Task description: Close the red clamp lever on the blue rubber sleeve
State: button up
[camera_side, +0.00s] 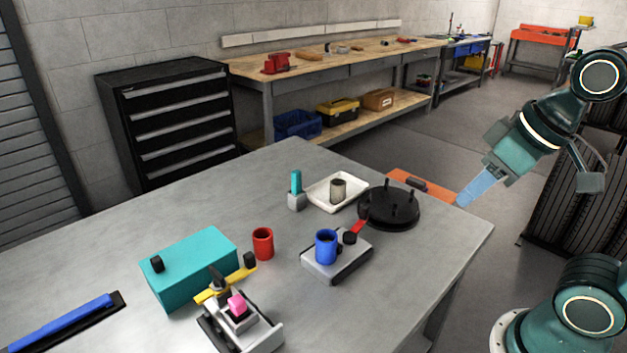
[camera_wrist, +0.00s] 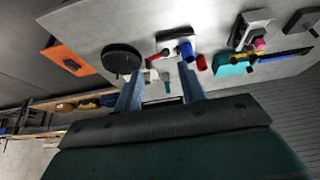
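The blue rubber sleeve (camera_side: 326,247) stands upright on a grey fixture block (camera_side: 322,270) near the middle of the table. The red clamp lever (camera_side: 359,228) sticks out beside it, slanting up and right from a black knob (camera_side: 349,238). The sleeve (camera_wrist: 186,50) and the lever (camera_wrist: 160,54) also show small in the wrist view. My gripper (camera_side: 463,200) is raised at the right, over the table's right edge, well apart from the lever. In the wrist view the two pale blue fingers of my gripper (camera_wrist: 160,92) are spread with nothing between them.
A black round plate with pegs (camera_side: 389,209) stands close behind the lever. A white tray with a grey cup (camera_side: 338,190), a teal-topped post (camera_side: 296,190), a red cylinder (camera_side: 263,243), a teal box (camera_side: 190,270) and a toggle clamp with a pink piece (camera_side: 238,305) surround the fixture.

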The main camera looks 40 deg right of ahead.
jog(key=shift+s+f, duration=0.25)
jog(key=shift+s, duration=0.2)
jog(key=n+g, duration=0.3)
jog(key=g, duration=0.2)
send_over(365, 206)
notch_tip(365, 206, down, 7)
jog(key=shift+r, duration=0.1)
notch_tip(365, 206, down, 14)
jog(key=shift+r, duration=0.1)
dwell(0.6)
